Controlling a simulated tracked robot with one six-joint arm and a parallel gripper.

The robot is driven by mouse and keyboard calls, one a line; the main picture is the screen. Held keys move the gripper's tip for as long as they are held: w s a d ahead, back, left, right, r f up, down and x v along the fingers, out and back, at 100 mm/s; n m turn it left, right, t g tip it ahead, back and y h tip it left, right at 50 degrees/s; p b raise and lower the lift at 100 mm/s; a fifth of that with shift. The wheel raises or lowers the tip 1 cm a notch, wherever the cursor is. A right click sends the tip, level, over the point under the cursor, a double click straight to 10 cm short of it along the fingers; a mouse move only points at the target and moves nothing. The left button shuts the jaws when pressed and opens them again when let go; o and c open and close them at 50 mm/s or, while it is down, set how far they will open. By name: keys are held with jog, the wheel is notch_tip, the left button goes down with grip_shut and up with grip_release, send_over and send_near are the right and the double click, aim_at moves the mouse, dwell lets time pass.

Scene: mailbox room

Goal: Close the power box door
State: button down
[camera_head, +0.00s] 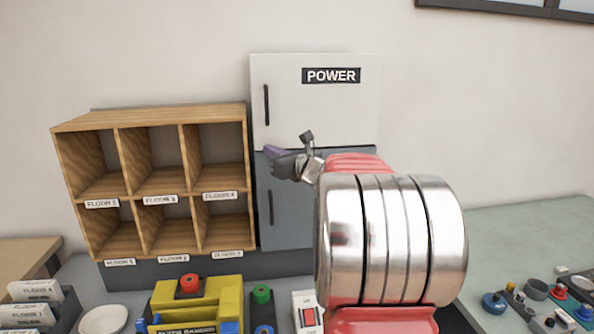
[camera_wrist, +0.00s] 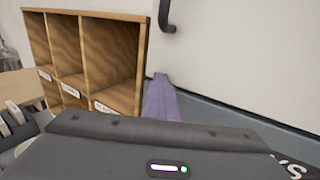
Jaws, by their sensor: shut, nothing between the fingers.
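The power box door (camera_head: 315,110) is a white panel labelled POWER, with a black vertical handle near its left edge. It looks flush or nearly flush with its cabinet; I cannot tell if it is fully shut. In the wrist view the white door (camera_wrist: 240,50) fills the right side, with its handle (camera_wrist: 166,15) at the top. My gripper (camera_head: 272,152) is shut and empty at the door's lower left corner, below the handle. Its purple finger also shows in the wrist view (camera_wrist: 160,100). I cannot tell whether it touches the door.
A wooden pigeonhole shelf (camera_head: 118,122) with floor labels stands close on the left. A grey lower door (camera_head: 290,215) is below the white one. A yellow box (camera_head: 215,295) and a white bowl (camera_head: 103,320) sit in front. Small buttons and knobs lie at right.

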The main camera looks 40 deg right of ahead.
jog(key=s+a, duration=0.7)
jog(key=s, duration=0.4)
jog(key=shift+s+a, duration=0.3)
jog(key=shift+a, duration=0.1)
jog(key=shift+f+n, duration=0.1)
jog(key=shift+n, duration=0.2)
